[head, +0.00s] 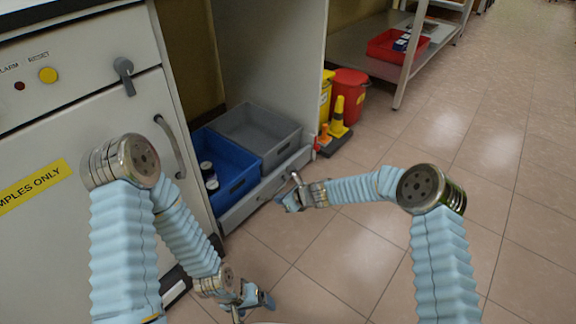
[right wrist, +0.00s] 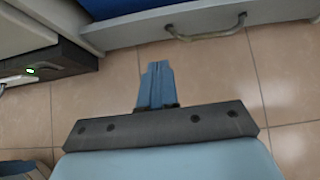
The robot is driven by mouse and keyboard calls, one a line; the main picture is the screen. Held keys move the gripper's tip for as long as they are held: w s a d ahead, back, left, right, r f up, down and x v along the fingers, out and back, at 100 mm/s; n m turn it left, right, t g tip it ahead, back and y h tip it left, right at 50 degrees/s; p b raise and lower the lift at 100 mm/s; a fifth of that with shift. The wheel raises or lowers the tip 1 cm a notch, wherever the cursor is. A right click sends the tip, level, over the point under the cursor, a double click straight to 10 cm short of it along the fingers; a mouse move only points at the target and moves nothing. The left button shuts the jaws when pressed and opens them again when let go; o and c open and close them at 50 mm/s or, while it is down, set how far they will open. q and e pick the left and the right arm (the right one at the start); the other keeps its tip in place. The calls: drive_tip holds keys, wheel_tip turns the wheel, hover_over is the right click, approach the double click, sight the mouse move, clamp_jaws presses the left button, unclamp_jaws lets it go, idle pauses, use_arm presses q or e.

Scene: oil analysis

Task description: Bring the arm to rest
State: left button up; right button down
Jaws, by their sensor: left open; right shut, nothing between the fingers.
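My right gripper (head: 286,202) reaches in from the right in the head view, in front of the low drawer (head: 240,207). It is shut and empty. In the right wrist view its blue fingers (right wrist: 157,85) lie together over bare floor tiles, apart from the drawer's metal handle (right wrist: 205,32). My left gripper (head: 262,302) hangs low near the bottom edge of the head view, over the floor. It is open and holds nothing that I can see.
The drawer stands pulled out with a blue bin (head: 236,183) holding dark jars and a grey bin (head: 262,128). A cabinet (head: 80,110) is at the left. A red container (head: 350,90) and yellow cone (head: 337,117) stand behind the drawer. Floor at right is clear.

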drive_tip(key=s+d+f+n+g+h, duration=0.25)
drive_tip(key=s+d+f+n, duration=0.45)
drive_tip(key=s+d+n, duration=0.5)
drive_tip(key=s+d+n+g+h, duration=0.1)
drive_tip(key=s+d+n, duration=0.35)
drive_tip(key=s, duration=0.55)
drive_tip(key=s+d+n+g+h, duration=0.1)
drive_tip(key=s+d+n, duration=0.35)
drive_tip(key=s, duration=0.55)
wheel_tip(320, 180, up, 14)
drive_tip(key=s+a+n+p, duration=0.1)
drive_tip(key=n+p, duration=0.1)
drive_tip(key=p, duration=1.2)
drive_tip(key=shift+s+r+y+p, duration=0.15)
drive_tip(key=shift+r+y+p, duration=0.05)
drive_tip(key=shift+y+p, duration=0.2)
drive_tip(key=shift+a, duration=0.1)
